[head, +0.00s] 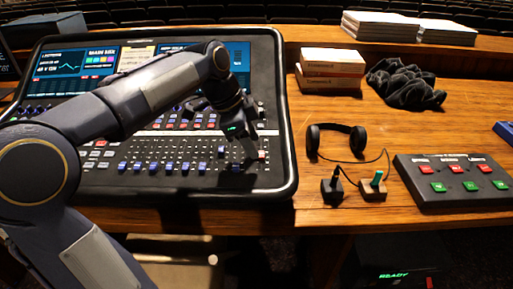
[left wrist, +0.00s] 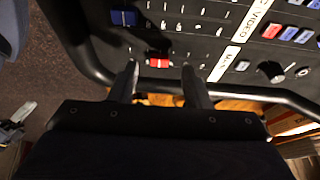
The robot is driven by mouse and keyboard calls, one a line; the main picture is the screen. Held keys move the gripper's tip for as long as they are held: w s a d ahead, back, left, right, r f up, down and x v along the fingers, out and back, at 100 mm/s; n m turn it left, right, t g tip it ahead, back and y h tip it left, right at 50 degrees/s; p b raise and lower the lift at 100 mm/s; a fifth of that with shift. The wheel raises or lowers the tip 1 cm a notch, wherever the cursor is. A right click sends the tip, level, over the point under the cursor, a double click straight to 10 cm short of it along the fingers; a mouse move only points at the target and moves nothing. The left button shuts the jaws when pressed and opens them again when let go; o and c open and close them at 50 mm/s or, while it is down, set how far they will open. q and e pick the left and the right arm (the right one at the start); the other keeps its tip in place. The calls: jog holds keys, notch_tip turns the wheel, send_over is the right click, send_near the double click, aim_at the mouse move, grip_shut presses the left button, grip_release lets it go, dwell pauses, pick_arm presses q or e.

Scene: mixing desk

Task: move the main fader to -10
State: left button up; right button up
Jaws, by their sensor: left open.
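The mixing desk (head: 283,150) lies on the wooden table. The main fader's red cap (left wrist: 158,62) shows in the left wrist view near the console's edge; in the head view the cap (head: 262,155) sits at the right end of the fader row. My left gripper (head: 248,148) is over that end of the desk, pointing down. In the left wrist view its open fingers (left wrist: 160,86) lie on either side of the red cap. Contact cannot be told. The scale beside the fader is too small to read.
A blue fader cap (left wrist: 125,18) is close by. Right of the desk are headphones (head: 336,140), two small joystick-like pieces, a button box (head: 455,182), boxes (head: 332,66) and dark cloth (head: 405,84). Bare table lies between the desk and the headphones.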

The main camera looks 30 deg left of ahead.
pick_arm(q)
jog(key=shift+x, duration=1.35)
grip_shut()
jog(key=shift+r, duration=0.1)
